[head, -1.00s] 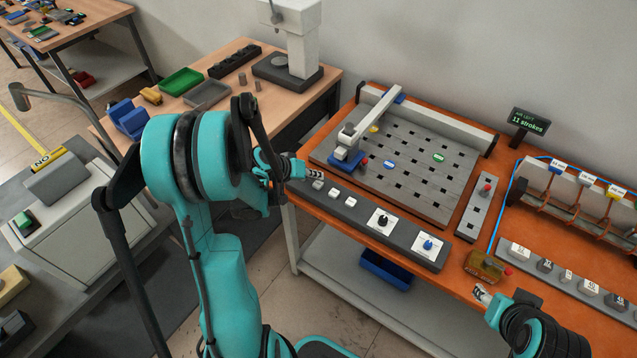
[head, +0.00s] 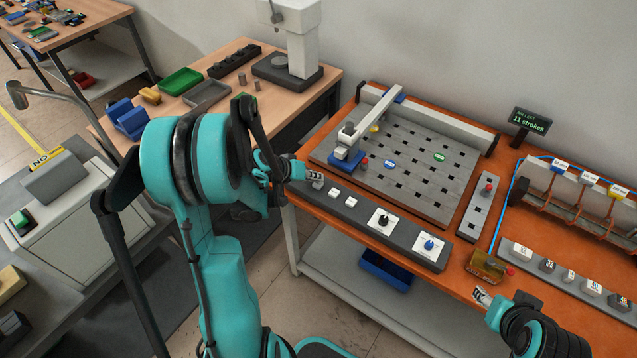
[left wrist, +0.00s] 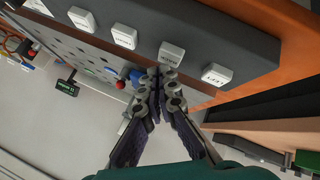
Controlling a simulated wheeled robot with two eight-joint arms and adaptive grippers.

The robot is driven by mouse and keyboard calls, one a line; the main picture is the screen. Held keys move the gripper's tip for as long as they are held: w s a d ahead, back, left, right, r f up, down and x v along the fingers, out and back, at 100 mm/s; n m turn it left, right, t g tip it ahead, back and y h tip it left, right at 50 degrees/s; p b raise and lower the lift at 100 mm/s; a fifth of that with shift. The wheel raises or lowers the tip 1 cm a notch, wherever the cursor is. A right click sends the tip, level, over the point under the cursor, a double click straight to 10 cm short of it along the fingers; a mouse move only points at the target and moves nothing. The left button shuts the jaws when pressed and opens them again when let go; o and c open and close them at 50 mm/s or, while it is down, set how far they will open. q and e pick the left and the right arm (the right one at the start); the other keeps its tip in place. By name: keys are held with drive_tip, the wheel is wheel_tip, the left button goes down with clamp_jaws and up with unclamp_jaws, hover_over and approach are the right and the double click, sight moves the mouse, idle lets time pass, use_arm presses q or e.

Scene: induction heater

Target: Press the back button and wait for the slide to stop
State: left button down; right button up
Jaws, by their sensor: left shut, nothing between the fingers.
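The control strip (head: 397,232) runs along the front of the orange bench, with a row of white push buttons at its left end. In the left wrist view the button marked BACK (left wrist: 171,54) lies right at the tips of my left gripper (left wrist: 160,74). The LEFT button (left wrist: 217,74) and FRONT button (left wrist: 124,36) are on either side. My left gripper (head: 315,179) is shut and empty; I cannot tell whether it presses the button. The slide's blue carriage (head: 346,161) stands at the front left of the perforated plate. My right gripper (head: 482,296) is near the front edge, its jaws unclear.
The perforated grey plate (head: 410,170) carries coloured discs. A small display (head: 532,122) reads 11 strokes. An amber block (head: 486,266) sits near my right gripper. A grey strip with a red button (head: 488,188) is right of the plate.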

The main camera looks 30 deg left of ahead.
sight(316, 185)
use_arm(q)
drive_tip(key=shift+f+b, duration=0.55)
idle(0.4)
drive_tip(key=shift+r, duration=0.1)
drive_tip(key=shift+r+p, duration=0.75)
drive_tip(key=shift+r, duration=0.2)
wheel_tip(316, 185, up, 6)
drive_tip(key=p, duration=0.4)
idle(0.6)
